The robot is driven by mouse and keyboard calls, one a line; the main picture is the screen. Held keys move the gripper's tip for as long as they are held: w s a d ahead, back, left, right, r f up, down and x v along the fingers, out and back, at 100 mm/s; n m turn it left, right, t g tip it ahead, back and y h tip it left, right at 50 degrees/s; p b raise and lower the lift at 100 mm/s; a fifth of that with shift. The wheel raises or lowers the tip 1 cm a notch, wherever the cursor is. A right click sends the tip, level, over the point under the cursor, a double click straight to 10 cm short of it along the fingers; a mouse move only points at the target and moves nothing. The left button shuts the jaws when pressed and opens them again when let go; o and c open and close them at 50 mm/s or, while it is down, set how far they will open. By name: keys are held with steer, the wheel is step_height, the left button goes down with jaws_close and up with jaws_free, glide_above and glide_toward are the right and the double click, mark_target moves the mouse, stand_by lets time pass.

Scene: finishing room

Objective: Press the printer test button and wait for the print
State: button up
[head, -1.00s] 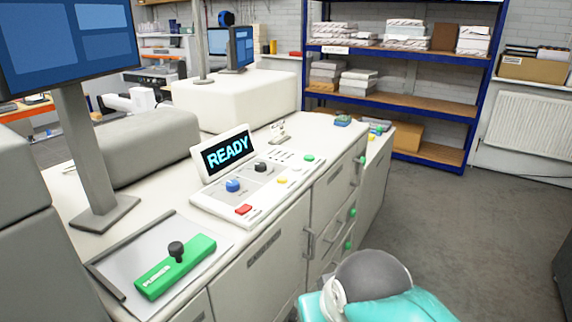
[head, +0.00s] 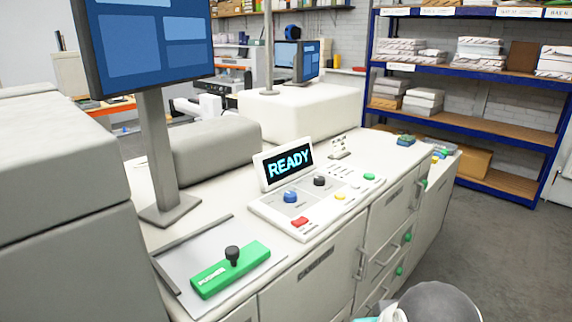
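The printer's control panel (head: 312,204) lies on the white machine top in the middle of the head view. Its tilted display (head: 288,165) reads READY. The panel carries a blue knob (head: 291,196), a black knob (head: 320,181), a red button (head: 300,221), a yellow button (head: 340,197) and a green button (head: 369,177). I cannot read which one is marked as the test button. Part of my own arm, grey and teal, shows at the bottom edge, below and right of the panel and apart from it. My gripper's fingers are not in view.
A green pusher block (head: 230,270) with a black knob lies on a grey plate left of the panel. A monitor (head: 148,45) stands behind it on a post. Blue shelving (head: 480,128) with paper stacks stands at the back right. Grey floor is clear at right.

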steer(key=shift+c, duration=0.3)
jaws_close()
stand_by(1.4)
